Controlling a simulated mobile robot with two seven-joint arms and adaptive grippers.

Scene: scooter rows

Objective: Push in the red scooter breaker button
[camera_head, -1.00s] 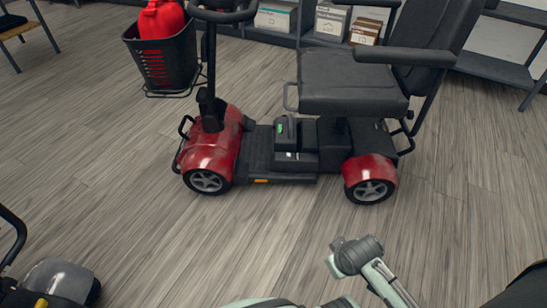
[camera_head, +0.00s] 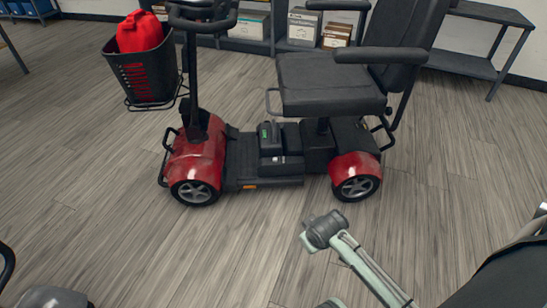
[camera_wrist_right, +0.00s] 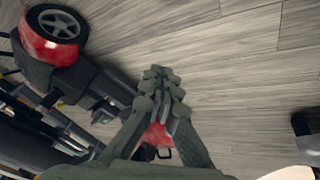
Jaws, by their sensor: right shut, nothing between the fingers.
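The red scooter (camera_head: 196,162) stands side-on in the middle of the head view, with a black seat (camera_head: 323,84) on the right and a dark battery box (camera_head: 270,139) on its deck. I cannot make out the breaker button in either view. In the right wrist view, a red fender and wheel of the scooter (camera_wrist_right: 57,25) show at top left. My right gripper (camera_wrist_right: 163,75) is shut and empty, with its fingertips over bare floor beside the scooter. My left gripper is out of view.
Shelves with boxes (camera_head: 245,24) stand behind, and a dark table (camera_head: 475,62) at back right. Part of a grey scooter (camera_head: 52,298) shows at lower left.

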